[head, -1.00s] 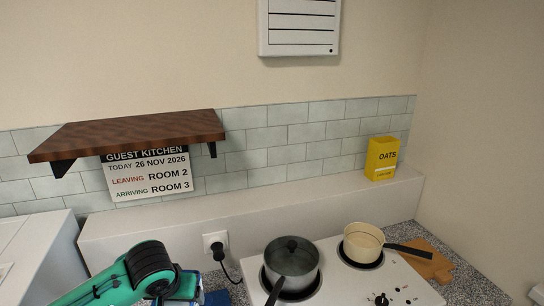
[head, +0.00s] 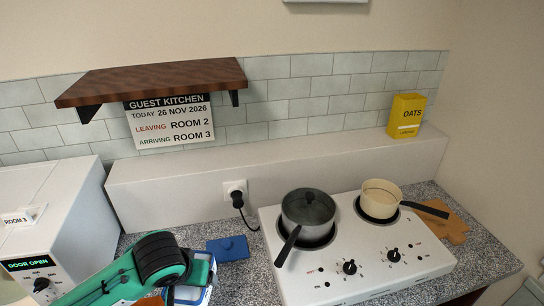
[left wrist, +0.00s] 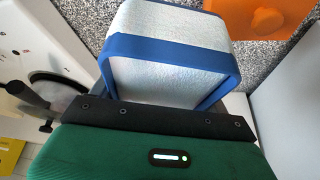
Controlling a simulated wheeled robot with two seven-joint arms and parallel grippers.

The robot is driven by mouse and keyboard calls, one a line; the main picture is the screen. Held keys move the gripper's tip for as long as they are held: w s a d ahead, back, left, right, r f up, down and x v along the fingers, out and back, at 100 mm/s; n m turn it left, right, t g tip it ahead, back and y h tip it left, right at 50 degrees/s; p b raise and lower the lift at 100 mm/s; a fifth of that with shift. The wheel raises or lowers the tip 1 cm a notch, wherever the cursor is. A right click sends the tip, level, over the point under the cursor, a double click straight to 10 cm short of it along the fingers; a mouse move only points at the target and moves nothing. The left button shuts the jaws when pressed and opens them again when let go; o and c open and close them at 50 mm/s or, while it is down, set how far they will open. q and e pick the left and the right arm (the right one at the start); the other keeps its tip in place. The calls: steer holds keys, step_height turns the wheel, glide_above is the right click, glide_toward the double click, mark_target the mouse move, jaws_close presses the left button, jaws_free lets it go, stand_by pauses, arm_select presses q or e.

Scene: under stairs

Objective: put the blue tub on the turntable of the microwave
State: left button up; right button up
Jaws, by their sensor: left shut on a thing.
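The blue tub, a pale box with blue edges, is in the grip of my left gripper (head: 192,272). A bit of the tub (head: 190,296) shows below the gripper at the bottom of the head view. In the left wrist view the tub (left wrist: 168,62) is large, just beyond the dark finger bar. My left gripper is shut on it, above the counter. The white microwave (head: 48,195) stands at the left, its display reading "DOOR OPEN". Its turntable is not visible. My right gripper is not in view.
A flat blue piece (head: 228,248) lies on the speckled counter. The hob (head: 350,285) carries a grey pan (head: 308,210) and a cream pan (head: 380,197), handles sticking out. A wooden shelf (head: 155,80) overhangs the back. An orange object (left wrist: 268,15) shows in the left wrist view.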

mark_target(220, 298)
arm_select(q)
steer(key=shift+w, duration=0.1)
steer(key=m, duration=0.1)
steer(key=w+m, duration=0.1)
steer(key=m+h+b, duration=0.1)
steer(key=shift+w+d+r, duration=0.15)
steer(key=shift+d+r, duration=0.05)
steer(key=shift+r, duration=0.05)
steer(key=m, duration=0.1)
steer(key=w+r+m+h+b, duration=0.1)
steer(key=m, duration=0.1)
steer(key=shift+d, duration=0.2)
steer(key=r+m, duration=0.1)
steer(key=m, duration=0.1)
steer(key=w+r+m+g+h+b, duration=0.1)
steer(key=m, duration=0.1)
steer(key=r+m+g+h, duration=0.1)
steer(key=m, duration=0.1)
steer(key=shift+w+d+r+b, duration=0.3)
steer(key=shift+w+d+b, duration=0.05)
steer(key=shift+b, duration=0.05)
steer(key=shift+d+r+m+g, duration=0.15)
steer(key=shift+r+m+g, duration=0.35)
steer(key=shift+r+m, duration=0.45)
steer(key=shift+m, duration=0.25)
step_height(220, 298, down, 20)
steer(key=p, duration=0.3)
steer(key=shift+f, duration=0.1)
steer(key=o, duration=1.4)
steer(key=shift+c, duration=0.2)
